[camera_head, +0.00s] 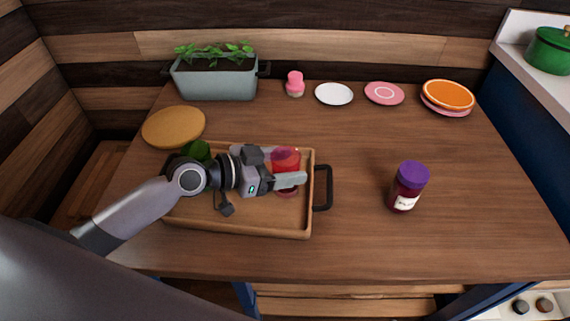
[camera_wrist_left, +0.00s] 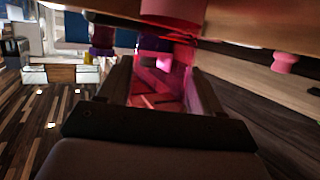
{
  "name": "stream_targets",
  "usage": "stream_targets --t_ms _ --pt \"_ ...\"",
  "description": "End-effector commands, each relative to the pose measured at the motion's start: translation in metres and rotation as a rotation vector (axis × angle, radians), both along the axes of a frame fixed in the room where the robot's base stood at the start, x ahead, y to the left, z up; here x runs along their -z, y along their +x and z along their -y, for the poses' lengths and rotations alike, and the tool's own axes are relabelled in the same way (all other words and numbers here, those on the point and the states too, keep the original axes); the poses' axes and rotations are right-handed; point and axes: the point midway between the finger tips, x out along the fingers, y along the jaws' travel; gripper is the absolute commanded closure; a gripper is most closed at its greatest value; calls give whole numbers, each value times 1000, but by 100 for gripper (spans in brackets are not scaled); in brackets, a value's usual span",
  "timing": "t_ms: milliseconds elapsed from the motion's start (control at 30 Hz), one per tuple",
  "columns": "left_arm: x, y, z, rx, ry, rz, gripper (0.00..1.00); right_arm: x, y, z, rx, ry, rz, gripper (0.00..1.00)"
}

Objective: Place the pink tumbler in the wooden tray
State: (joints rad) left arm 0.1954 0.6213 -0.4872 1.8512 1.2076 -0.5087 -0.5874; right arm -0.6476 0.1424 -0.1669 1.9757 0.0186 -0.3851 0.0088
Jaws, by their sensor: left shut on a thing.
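The pink tumbler (camera_head: 286,158) is translucent and stands about upright over the right part of the wooden tray (camera_head: 240,231). My left gripper (camera_head: 290,181) is shut on the tumbler's side, reaching across the tray from the left. The finger hides the tumbler's middle, and its base shows just below, inside the tray's outline. I cannot tell whether the base touches the tray floor. In the left wrist view the tumbler (camera_wrist_left: 175,78) fills the space between the fingers of my left gripper (camera_wrist_left: 155,85). My right gripper is out of view.
A round green thing (camera_head: 197,151) is at the tray's back left, partly behind my arm. A purple-lidded jar (camera_head: 407,187) stands right of the tray's dark handle (camera_head: 323,188). A round board (camera_head: 173,127), planter (camera_head: 214,79), pink shaker (camera_head: 295,84) and plates (camera_head: 384,93) line the back.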

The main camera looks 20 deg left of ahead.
Motion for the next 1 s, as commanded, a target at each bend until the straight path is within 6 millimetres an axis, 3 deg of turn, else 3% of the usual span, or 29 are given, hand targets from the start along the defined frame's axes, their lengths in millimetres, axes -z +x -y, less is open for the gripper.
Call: stream_targets --t_ms 100,133,200,633,1000 --pt "4 0 0 -1 0 2 70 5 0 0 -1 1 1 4" --pt "4 0 0 0 1 1 31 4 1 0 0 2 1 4" --pt "2 0 0 0 1 1 8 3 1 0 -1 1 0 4" --pt "-2 -1 -2 -1 2 0 8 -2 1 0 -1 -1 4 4" --pt "-15 -37 -42 1 6 -1 8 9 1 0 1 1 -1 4"
